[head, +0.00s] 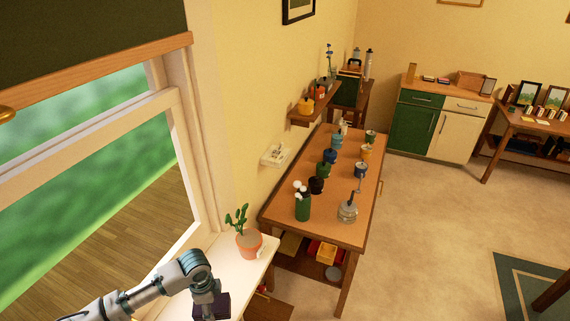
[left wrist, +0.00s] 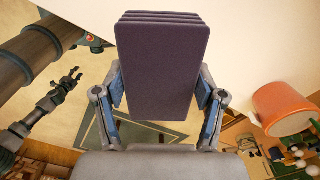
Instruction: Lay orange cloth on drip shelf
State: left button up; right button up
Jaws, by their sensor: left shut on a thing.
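My left gripper (head: 209,300) is at the bottom of the head view, over the white sill ledge (head: 232,254). It is shut on a dark purple block (left wrist: 160,65) with a layered edge, held between both fingers in the left wrist view. My right gripper (left wrist: 73,78) shows small at the left of the left wrist view, with fingers apart and nothing between them. I cannot make out an orange cloth for certain. A small white wall shelf (head: 276,155) above the long table may be the drip shelf.
A potted plant (head: 249,241) stands on the sill ledge, close right of my left gripper. The long wooden table (head: 335,228) holds several jars and cups, including a green jar (head: 303,208). A wooden wall shelf (head: 315,105) holds small items.

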aim_at(219, 299)
pick_arm(q)
jog(key=n, duration=0.2)
jog(key=d+n+b, duration=0.1)
jog(key=n, duration=0.2)
jog(key=w+n+b, duration=0.1)
jog(key=n, duration=0.1)
jog(key=shift+d+r+n, duration=0.1)
jog(key=shift+d+n, duration=0.1)
jog(key=shift+n, duration=0.2)
jog(key=n, duration=0.2)
jog(key=n+b, duration=0.1)
jog(key=n, duration=0.1)
jog(key=shift+w+d+r, duration=0.15)
jog(key=shift+w+d, duration=0.05)
jog(key=shift+d, duration=0.1)
jog(key=n, duration=0.3)
jog(key=n+b, duration=0.1)
jog(key=shift+w+d+r+n, duration=0.1)
jog(key=shift+d+r+n, duration=0.15)
jog(key=shift+d+n, duration=0.1)
